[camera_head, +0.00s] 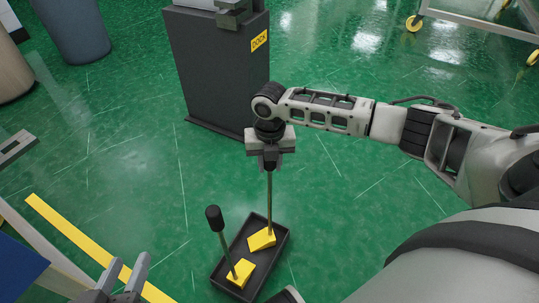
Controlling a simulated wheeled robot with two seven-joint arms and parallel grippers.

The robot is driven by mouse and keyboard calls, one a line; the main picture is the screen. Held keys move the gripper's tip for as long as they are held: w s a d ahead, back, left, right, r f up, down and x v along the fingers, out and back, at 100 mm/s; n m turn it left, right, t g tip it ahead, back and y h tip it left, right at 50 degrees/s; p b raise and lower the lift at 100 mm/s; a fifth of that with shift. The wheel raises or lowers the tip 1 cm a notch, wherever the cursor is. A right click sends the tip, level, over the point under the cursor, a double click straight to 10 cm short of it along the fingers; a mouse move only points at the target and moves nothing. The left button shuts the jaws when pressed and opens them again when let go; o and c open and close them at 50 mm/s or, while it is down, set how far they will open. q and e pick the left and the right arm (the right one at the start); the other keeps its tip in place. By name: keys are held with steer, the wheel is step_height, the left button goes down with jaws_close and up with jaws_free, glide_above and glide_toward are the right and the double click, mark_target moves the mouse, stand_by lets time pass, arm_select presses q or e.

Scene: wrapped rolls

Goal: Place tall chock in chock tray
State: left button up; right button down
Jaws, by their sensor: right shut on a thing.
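The black chock tray (283,247) lies on the green floor at bottom centre. My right gripper (269,163) points down above it, shut on the upper end of the tall chock's thin upright rod. The tall chock's yellow wedge (261,239) is at the far half of the tray, within its outline. I cannot tell if it touches the tray floor. The top of its handle is hidden by the gripper. My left gripper (125,272) is at the bottom left, its two fingers apart with nothing between them.
A second yellow chock (240,273) with a black-knobbed, tilted rod sits in the near half of the tray. A dark cabinet with a yellow DOCK label (259,40) stands behind my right gripper. A yellow floor stripe (62,222) runs at left. Floor right of the tray is clear.

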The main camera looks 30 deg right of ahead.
steer(key=shift+w+f, duration=0.1)
steer(key=shift+w, duration=0.05)
arm_select(q)
steer(key=shift+s+r, duration=0.1)
steer(key=shift+r, duration=0.3)
arm_select(e)
steer(key=shift+f, duration=0.1)
steer(key=c, duration=1.1)
jaws_free()
steer(key=shift+f, duration=0.15)
arm_select(q)
steer(key=shift+f, duration=0.15)
